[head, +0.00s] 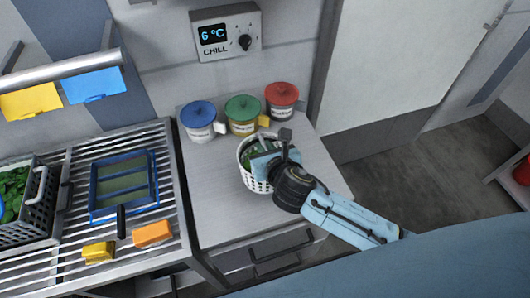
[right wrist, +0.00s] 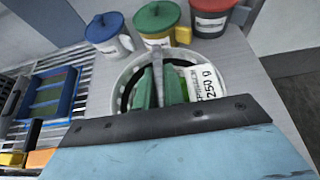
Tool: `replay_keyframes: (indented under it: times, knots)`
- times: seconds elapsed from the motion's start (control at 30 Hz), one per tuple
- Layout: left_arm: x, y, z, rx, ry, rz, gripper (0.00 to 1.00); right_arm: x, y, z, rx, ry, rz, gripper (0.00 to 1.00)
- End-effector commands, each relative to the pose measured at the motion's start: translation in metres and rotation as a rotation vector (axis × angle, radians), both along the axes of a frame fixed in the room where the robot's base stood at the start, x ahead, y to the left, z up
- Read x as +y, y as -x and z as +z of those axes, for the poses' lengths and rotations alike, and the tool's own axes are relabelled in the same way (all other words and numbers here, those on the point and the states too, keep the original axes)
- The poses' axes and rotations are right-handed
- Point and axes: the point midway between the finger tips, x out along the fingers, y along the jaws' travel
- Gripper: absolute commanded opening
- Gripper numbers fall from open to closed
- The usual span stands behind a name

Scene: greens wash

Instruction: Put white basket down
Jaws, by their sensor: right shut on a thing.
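The white basket (head: 246,178) is round with slotted sides, in the middle of the grey counter. Green contents show inside it, and in the right wrist view the basket (right wrist: 126,78) has a label reading 250 g within its rim. My right gripper (head: 270,158) reaches over the basket from the right and is shut on it; my arm hides its right side. I cannot tell whether its base touches the counter. My left gripper is not in view.
Blue-lidded (head: 198,115), green-lidded (head: 242,112) and red-lidded (head: 282,98) tubs stand behind the basket. The slatted rack at left holds a blue tray (head: 152,205), a grey basket of greens (head: 42,215) and yellow and orange blocks. The counter (head: 215,215) is bare in front.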

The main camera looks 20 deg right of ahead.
Motion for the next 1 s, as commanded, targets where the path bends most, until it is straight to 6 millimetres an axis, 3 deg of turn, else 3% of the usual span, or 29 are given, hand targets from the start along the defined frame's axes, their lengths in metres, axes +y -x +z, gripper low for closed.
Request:
replay_keyframes:
  times: [0.13, 0.47, 0.5, 0.63, 1.0]
  knots:
    - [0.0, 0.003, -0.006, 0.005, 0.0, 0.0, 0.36, 0.0, 0.0, -0.019, -0.001, 0.0, 0.0, 0.0]
    - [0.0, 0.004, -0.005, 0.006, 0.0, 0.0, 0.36, 0.0, 0.0, -0.02, -0.003, 0.001, 0.0, 0.0]
    - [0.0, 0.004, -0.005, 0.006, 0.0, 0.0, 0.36, 0.0, 0.0, -0.021, 0.0, 0.001, 0.0, 0.14]
    - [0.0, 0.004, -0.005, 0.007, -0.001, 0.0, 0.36, 0.0, 0.0, -0.021, 0.0, 0.001, 0.0, 0.31]
    - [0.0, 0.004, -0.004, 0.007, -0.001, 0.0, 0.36, 0.0, 0.003, -0.018, 0.001, 0.002, 0.001, 0.32]
